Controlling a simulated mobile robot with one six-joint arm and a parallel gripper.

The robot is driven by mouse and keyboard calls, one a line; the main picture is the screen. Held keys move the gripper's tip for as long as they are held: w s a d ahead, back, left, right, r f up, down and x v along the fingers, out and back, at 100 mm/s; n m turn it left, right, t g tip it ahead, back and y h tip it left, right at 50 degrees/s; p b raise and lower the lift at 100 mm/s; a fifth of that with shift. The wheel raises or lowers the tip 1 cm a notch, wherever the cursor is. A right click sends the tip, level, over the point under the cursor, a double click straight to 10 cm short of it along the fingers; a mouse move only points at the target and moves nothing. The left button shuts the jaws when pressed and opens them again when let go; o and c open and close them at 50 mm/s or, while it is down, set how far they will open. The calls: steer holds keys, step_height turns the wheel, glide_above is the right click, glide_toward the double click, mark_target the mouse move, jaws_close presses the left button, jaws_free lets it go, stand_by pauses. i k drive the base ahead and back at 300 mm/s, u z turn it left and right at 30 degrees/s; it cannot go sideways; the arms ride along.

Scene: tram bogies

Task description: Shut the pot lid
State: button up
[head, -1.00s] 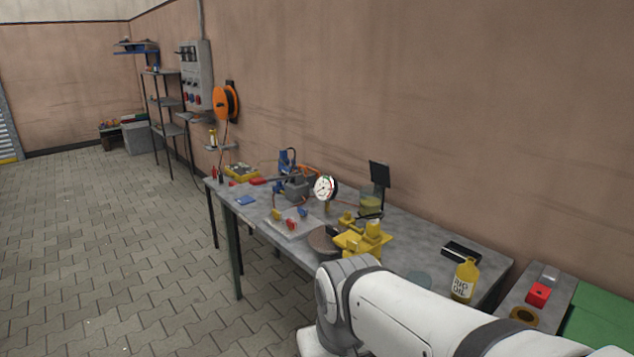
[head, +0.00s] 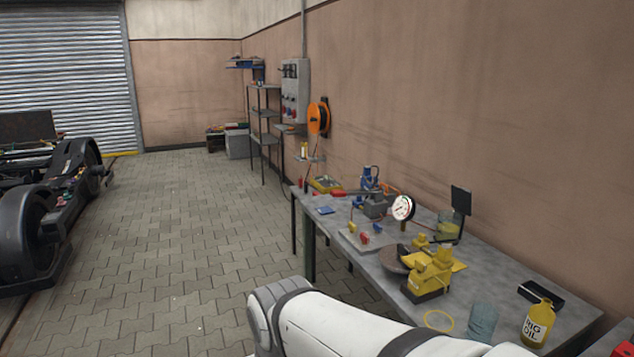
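On the workbench stands a yellowish, see-through pot (head: 446,222), towards the wall side. A dark square plate (head: 461,199) stands upright at its right edge and looks like its lid, raised open. A dark post or bracket below the plate partly covers the pot. How the plate joins the pot is too small to tell. My white arm crosses the bottom of the head view, in front of the bench. My gripper is not in view.
The workbench (head: 505,275) carries a yellow clamp-like tool (head: 428,275), a round gauge (head: 403,207), a clear glass (head: 482,322), a yellow ring (head: 439,321) and an oil bottle (head: 537,323). Paved floor (head: 180,240) is free left of the bench; a dark bogie (head: 35,225) stands far left.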

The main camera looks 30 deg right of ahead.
mark_target(461, 196)
steer(key=u, duration=0.55)
steer(key=i, duration=1.75)
steer(key=z, duration=3.2)
steer(key=i, duration=1.25)
steer(key=u, duration=0.05)
